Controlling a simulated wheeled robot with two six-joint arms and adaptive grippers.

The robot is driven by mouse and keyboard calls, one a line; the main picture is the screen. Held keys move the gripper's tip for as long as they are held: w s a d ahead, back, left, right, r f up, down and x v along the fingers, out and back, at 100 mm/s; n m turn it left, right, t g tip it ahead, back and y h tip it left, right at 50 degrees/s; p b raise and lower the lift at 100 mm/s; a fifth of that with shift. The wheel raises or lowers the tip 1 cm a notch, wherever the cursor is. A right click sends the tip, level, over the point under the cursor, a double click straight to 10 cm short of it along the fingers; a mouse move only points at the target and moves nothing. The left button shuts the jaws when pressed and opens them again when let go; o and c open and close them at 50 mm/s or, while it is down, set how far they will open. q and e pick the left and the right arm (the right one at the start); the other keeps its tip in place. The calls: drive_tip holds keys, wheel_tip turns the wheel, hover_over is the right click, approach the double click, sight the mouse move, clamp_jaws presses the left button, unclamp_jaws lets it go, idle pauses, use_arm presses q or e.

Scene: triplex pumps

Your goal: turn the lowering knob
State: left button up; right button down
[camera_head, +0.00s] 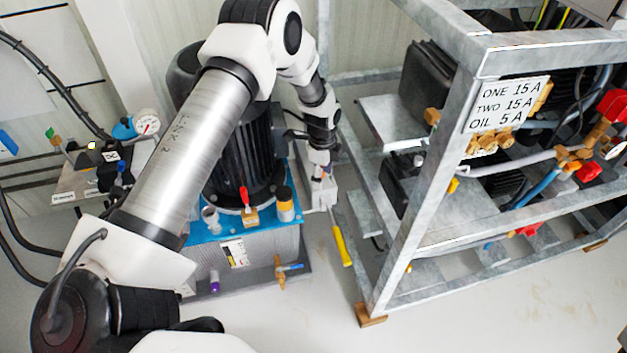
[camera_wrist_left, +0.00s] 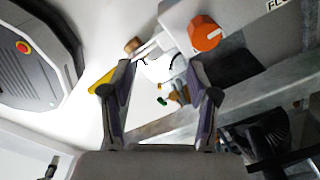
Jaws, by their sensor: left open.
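An orange-red knob (camera_wrist_left: 205,33) with a pale pointer mark sits on a light grey block in the left wrist view; I take it for the lowering knob. My left gripper (camera_wrist_left: 160,66) is open, with nothing between its fingers. The knob lies ahead of the fingertips, up and right of the right-hand finger, apart from it. In the head view my left gripper (camera_head: 322,172) points down at the small grey block (camera_head: 319,193) beside the blue-topped tank (camera_head: 205,230). My right gripper is not in view.
A yellow handle (camera_head: 341,245) hangs below the grey block. A galvanised frame (camera_head: 425,190) with pipes, valves and a sign (camera_head: 507,104) stands close on the right. A dark motor (camera_head: 240,150) stands on the tank to the left. The floor in front is clear.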

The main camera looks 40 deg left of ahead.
use_arm(q)
drive_tip(key=w+a+r+m, duration=0.1)
drive_tip(key=w+a+r+m+b, duration=0.1)
drive_tip(key=w, duration=0.1)
drive_tip(key=w+a+r+m, duration=0.1)
drive_tip(key=shift+w+a, duration=0.2)
drive_tip(key=shift+a, duration=0.1)
wheel_tip(320, 180, down, 7)
drive_tip(key=shift+s+r+b, duration=0.1)
drive_tip(key=shift+b, duration=0.65)
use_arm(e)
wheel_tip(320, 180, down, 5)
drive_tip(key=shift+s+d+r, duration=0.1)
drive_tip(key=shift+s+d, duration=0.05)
use_arm(q)
clamp_jaws()
